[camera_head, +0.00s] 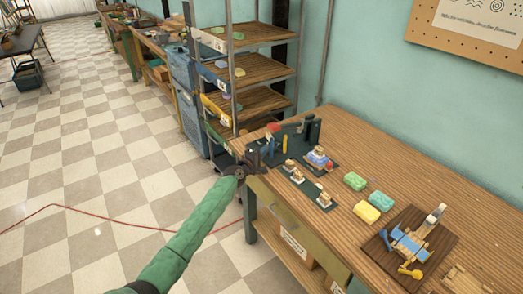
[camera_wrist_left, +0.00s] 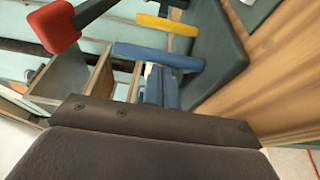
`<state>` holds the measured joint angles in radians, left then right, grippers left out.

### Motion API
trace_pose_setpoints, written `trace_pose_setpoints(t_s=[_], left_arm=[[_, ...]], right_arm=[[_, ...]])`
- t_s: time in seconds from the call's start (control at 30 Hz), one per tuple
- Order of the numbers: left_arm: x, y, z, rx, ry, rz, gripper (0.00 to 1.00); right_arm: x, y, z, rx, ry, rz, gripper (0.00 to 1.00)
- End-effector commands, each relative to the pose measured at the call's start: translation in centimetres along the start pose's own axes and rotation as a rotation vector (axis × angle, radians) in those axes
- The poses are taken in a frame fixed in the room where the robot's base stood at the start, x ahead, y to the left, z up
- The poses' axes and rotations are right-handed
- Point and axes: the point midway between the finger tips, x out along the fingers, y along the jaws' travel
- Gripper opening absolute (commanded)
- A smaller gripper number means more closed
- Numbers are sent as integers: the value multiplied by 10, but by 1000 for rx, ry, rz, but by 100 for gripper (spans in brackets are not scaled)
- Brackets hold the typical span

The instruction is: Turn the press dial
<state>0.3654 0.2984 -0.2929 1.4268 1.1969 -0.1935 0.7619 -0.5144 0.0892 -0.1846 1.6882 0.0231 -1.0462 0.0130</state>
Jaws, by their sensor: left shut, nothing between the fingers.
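My left gripper (camera_head: 258,155) is shut and empty at the near left corner of the wooden workbench (camera_head: 345,135), beside the dark mat. Behind it stand a red-topped piece (camera_head: 273,127), a yellow upright piece (camera_head: 285,144) and a dark upright block (camera_head: 312,129). A blue and wooden device (camera_head: 411,240) sits on a brown board at the right. I cannot tell which of these bears the press dial. In the left wrist view, a red knob (camera_wrist_left: 53,27), a yellow bar (camera_wrist_left: 155,25) and a blue bar (camera_wrist_left: 158,56) show beyond the dark gripper body. My right gripper is not in view.
Small soap stamps (camera_head: 297,176) stand on dark plates near the bench's front. A green soap (camera_head: 355,181) and yellow soaps (camera_head: 367,212) lie to their right. A metal shelf rack (camera_head: 255,70) stands behind the bench's left end. The bench's back middle is clear.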

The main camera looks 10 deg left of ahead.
Motion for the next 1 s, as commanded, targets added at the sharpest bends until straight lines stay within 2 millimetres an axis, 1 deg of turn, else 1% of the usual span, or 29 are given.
trace_pose_setpoints(t_s=[0.3, 0.47, 0.77, 0.87, 1.0], left_arm=[[8, 2, 15, 0, -11, 1, 0], [11, 1, 21, 0, -14, 1, 0], [21, 0, 37, -1, -14, 1, 0], [24, 0, 41, 0, -14, 1, 0], [27, 0, 44, 0, -14, 1, 0]], right_arm=[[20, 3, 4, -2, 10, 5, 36], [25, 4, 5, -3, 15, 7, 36], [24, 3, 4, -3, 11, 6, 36], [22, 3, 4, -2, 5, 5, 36], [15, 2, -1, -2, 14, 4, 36]])
